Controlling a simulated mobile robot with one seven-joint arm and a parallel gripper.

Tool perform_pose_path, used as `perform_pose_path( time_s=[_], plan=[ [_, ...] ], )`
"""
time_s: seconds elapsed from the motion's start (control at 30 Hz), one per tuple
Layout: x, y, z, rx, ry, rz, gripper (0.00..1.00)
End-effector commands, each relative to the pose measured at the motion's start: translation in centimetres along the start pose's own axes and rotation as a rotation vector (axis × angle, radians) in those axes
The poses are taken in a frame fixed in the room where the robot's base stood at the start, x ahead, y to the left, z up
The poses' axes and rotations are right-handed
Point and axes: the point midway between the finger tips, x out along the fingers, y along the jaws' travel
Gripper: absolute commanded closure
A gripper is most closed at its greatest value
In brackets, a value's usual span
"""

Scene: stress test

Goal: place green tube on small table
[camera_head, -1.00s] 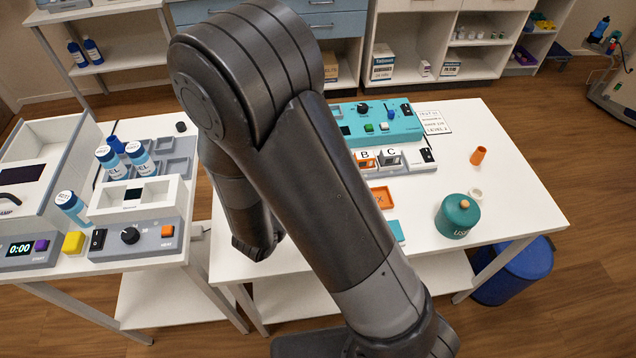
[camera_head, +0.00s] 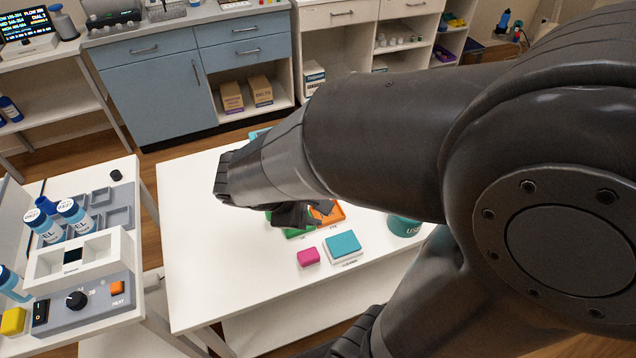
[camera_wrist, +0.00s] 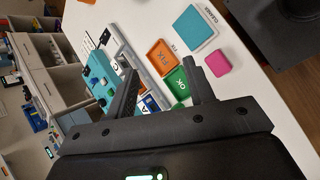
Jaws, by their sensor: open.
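I cannot make out a green tube in either view now. My gripper (camera_head: 300,213) hangs over the white table (camera_head: 205,270), near its coloured trays. In the wrist view my gripper (camera_wrist: 160,74) is open, with its fingers apart and no tube between them. A green tray marked OK (camera_wrist: 180,90) and an orange tray marked FIX (camera_wrist: 160,55) lie beyond the fingers. I cannot tell whether this white table is the small table. My arm hides much of the table's back and right in the head view.
A teal pad (camera_head: 343,244) and a magenta block (camera_head: 308,256) lie near the table's front edge. A teal pot (camera_head: 404,226) is partly hidden by my arm. The white table's left part is clear.

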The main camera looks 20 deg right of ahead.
Motion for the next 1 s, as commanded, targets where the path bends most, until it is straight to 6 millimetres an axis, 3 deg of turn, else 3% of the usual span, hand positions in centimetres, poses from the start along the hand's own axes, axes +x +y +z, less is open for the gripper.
perform_pose_path(
  time_s=[0.2,0.5,0.7,1.0],
  plan=[
    [-3.0,-0.1,3.5,0.436,0.182,-0.184,0.51],
    [-8.4,0.4,6.4,0.934,0.465,-0.366,0.51],
    [-10.6,0.8,7.2,1.082,0.572,-0.416,0.48],
    [-10.9,0.8,7.3,1.102,0.587,-0.425,0.46]
  ],
)
